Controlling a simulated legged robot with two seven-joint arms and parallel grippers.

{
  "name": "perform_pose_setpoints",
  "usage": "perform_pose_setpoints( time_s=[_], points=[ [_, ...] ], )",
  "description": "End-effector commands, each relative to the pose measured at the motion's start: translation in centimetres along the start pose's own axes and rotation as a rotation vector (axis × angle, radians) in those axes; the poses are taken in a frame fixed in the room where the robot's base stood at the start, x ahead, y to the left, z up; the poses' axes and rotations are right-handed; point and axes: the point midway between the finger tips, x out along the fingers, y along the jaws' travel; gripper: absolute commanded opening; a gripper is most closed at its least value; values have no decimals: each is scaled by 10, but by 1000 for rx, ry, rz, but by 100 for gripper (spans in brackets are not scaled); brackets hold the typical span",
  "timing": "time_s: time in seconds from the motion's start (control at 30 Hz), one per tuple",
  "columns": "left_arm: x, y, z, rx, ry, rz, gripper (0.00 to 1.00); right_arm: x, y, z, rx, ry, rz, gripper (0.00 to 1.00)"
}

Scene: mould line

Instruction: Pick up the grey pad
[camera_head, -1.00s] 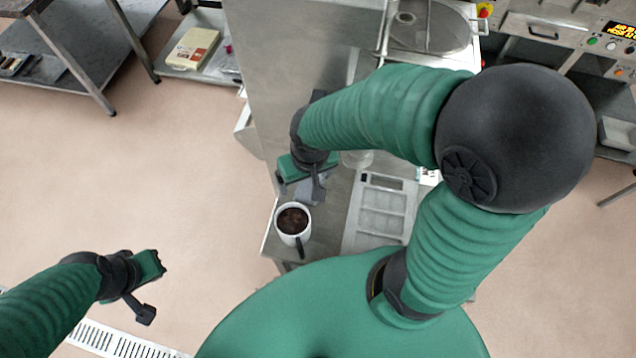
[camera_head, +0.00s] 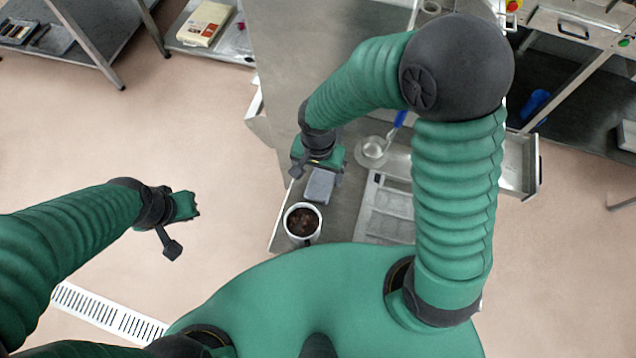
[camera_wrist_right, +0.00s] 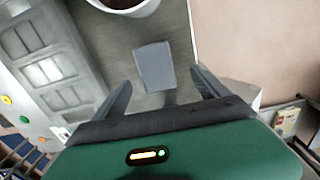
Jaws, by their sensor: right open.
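The grey pad (camera_head: 320,185) lies on the metal bench top, just behind a white mug. In the right wrist view the pad (camera_wrist_right: 154,66) is a light grey block, ahead of my fingertips and roughly centred between them. My right gripper (camera_head: 318,170) is just behind the pad in the head view. In the wrist view its two fingers (camera_wrist_right: 160,85) are spread wide with nothing between them. My left gripper (camera_head: 182,225) hangs over the floor at the left, away from the bench; its jaw opening is unclear.
The mug of dark contents (camera_head: 302,222) stands close in front of the pad, near the bench edge. A metal tray with compartments (camera_head: 387,210) and a blue-handled ladle (camera_head: 374,147) lie to the right. A drawer (camera_head: 520,165) stands open further right.

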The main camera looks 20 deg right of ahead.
Motion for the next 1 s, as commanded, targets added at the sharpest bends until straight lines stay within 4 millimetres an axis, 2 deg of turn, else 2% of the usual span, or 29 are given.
perform_pose_setpoints(
  time_s=[0.2, 0.3, 0.53, 1.0],
  points=[
    [-5, 0, -1, 1, 1, 0, 0, 36, 2, 4, -1, -4, 4, 85],
    [-5, 0, -1, 1, 1, 0, 0, 48, 0, 3, 0, -1, 2, 85],
    [-5, 0, -1, 1, 0, 0, 0, 51, -1, 2, 0, 1, 1, 85],
    [-5, 0, -1, 1, 0, 0, 0, 50, 0, 2, 0, 1, 1, 23]
  ],
)
